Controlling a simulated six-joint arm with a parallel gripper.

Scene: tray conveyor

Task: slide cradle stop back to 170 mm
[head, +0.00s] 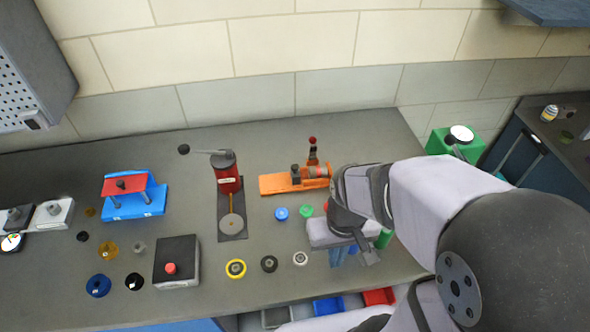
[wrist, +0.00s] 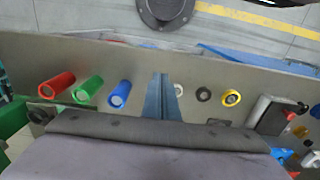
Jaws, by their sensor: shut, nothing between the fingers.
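The orange fixture (head: 280,184) lies at the back middle of the bench in the head view. It bears a dark block (head: 296,174), an orange-red round part (head: 317,171) and an upright red-topped lever (head: 312,147). I cannot tell which part is the cradle stop, and no scale marks are readable. My gripper (head: 338,258) points down over the front right of the bench, well in front of the fixture and apart from it. Its blue fingers (wrist: 160,85) are together and empty in the wrist view. The fixture is not clearly seen there.
A red press (head: 227,177) stands left of the fixture. Blue and green caps (head: 281,213) lie in front of it. Rings (head: 236,268) and a button box (head: 176,262) are nearer the front. Red, green and blue cylinders (wrist: 88,88) lie beside my fingers in the wrist view.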

